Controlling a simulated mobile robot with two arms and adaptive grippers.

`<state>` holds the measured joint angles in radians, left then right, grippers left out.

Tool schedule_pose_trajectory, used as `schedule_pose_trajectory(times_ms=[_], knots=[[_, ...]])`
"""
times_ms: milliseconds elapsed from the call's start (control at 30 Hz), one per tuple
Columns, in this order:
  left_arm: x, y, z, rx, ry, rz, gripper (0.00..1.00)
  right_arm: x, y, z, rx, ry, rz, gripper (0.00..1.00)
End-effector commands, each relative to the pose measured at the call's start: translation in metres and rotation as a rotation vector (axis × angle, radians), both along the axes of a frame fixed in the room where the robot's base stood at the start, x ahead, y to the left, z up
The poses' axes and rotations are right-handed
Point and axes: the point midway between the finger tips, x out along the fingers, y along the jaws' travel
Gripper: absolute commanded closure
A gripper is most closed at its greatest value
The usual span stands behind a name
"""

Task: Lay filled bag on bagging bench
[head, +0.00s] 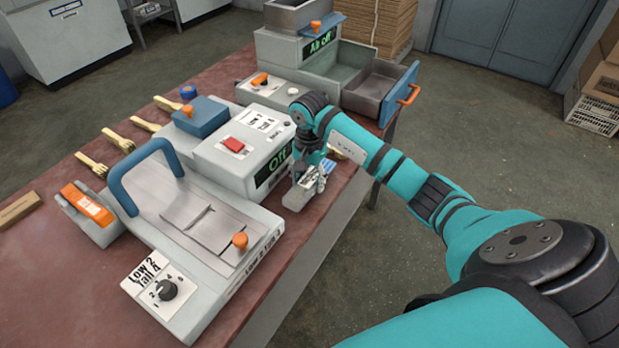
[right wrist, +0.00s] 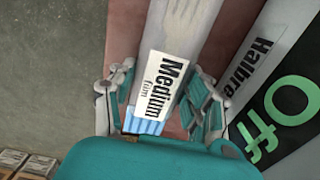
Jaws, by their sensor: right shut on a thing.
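My right gripper (head: 312,180) is low at the front edge of the red-brown bench (head: 283,277), beside the grey machine marked "Off" (head: 225,165). A pale fork shape (right wrist: 122,45) shows faintly at the piece's far end. I cannot tell whether this is the filled bag. My left gripper is out of view.
Several wooden forks (head: 92,164) lie along the bench's left side. A grey press with a blue handle (head: 195,225) fills the near bench. Behind stands a machine marked "Air off" (head: 290,50), with an open metal drawer (head: 378,90).

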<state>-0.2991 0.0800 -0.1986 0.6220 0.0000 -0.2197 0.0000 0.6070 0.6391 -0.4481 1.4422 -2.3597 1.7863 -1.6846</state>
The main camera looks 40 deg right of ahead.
Motion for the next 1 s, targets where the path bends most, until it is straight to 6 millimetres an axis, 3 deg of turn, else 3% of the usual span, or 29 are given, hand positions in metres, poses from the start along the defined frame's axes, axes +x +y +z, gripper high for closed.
schedule_pose_trajectory(times_ms=[733, 767, 933, 1000], knots=[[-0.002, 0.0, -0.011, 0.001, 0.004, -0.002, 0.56, 0.0, 0.0, -0.012, 0.0, 0.001, 0.0, 0.78], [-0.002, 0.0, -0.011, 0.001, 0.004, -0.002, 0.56, 0.0, 0.0, -0.012, 0.0, 0.0, 0.0, 0.47], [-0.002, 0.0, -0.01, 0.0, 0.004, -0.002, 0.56, 0.0, 0.0, -0.011, 0.0, 0.0, 0.0, 0.25], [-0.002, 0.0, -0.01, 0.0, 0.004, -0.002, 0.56, 0.0, 0.0, -0.011, 0.0, 0.0, 0.0, 0.23]])
